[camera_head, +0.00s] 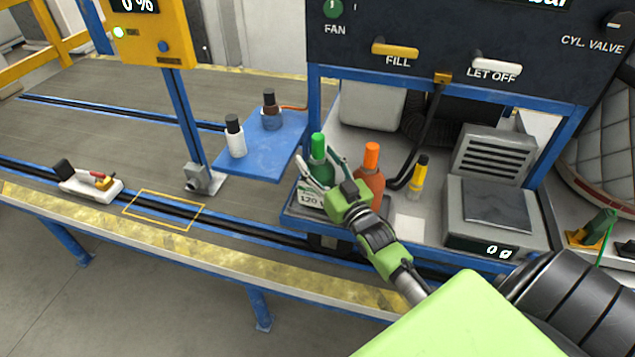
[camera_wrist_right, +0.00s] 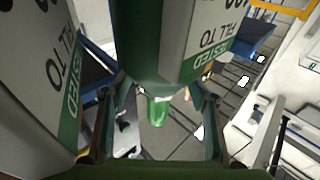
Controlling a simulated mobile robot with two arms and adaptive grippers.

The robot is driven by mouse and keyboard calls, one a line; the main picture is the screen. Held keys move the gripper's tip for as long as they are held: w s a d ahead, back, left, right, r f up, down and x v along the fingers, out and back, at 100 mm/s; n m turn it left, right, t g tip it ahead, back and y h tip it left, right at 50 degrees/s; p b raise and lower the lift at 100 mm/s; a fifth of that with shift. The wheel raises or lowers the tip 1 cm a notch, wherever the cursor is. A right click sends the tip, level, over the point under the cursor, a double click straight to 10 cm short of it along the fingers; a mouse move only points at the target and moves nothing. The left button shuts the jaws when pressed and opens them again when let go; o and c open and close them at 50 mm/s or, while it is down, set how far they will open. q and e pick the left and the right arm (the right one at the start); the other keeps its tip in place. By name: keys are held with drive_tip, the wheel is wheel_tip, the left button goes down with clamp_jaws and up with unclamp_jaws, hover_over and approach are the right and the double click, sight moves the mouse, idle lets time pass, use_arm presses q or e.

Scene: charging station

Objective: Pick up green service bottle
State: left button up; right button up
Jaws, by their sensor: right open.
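The green service bottle (camera_head: 318,149) stands upright on the blue-framed shelf, left of an orange bottle. My right gripper (camera_head: 322,177) is at the bottle from the front, with its fingers spread on either side of it. In the right wrist view the green bottle (camera_wrist_right: 150,55) fills the upper middle, its cap pointing down in the picture, between the two open fingers of the right gripper (camera_wrist_right: 155,120). I cannot tell whether either finger touches it. The gripper hides part of the bottle's lower body in the head view. My left gripper is not in view.
The orange bottle (camera_head: 370,172) stands close right of the gripper. A yellow bottle (camera_head: 418,178) and a scale (camera_head: 495,215) are farther right. A white bottle (camera_head: 235,138) and a dark bottle (camera_head: 271,112) stand on a blue side shelf (camera_head: 258,155). The control panel (camera_head: 450,50) overhangs behind.

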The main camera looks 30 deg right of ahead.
drive_tip(key=shift+c, duration=0.5)
clamp_jaws()
drive_tip(key=shift+w+r, duration=0.1)
drive_tip(key=shift+r, duration=0.05)
